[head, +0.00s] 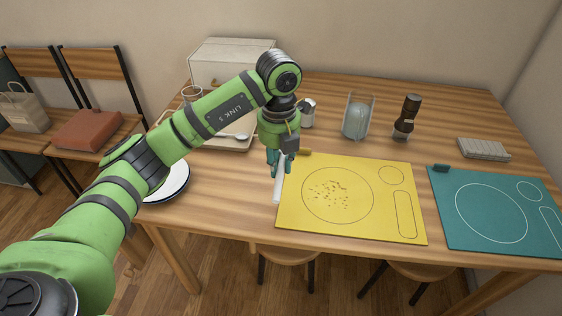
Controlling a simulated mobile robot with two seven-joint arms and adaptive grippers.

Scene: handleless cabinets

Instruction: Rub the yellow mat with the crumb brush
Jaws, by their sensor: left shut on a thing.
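The yellow mat (395,225) lies flat on the wooden table, with dark crumbs (330,192) scattered inside its printed circle. My left gripper (278,168) is shut on a long white object, which looks like the crumb brush (277,190). The brush is tilted nearly upright at the mat's left edge. I cannot tell whether its lower end touches the mat or table. My left gripper covers its upper part. My right gripper is not in view.
A teal mat (470,235) lies to the right. A grey block (483,149), a dark pepper mill (407,115), a glass holder (357,117) and a small metal container (308,113) stand behind. A tray (228,145) and plate (172,185) are left, partly behind my arm.

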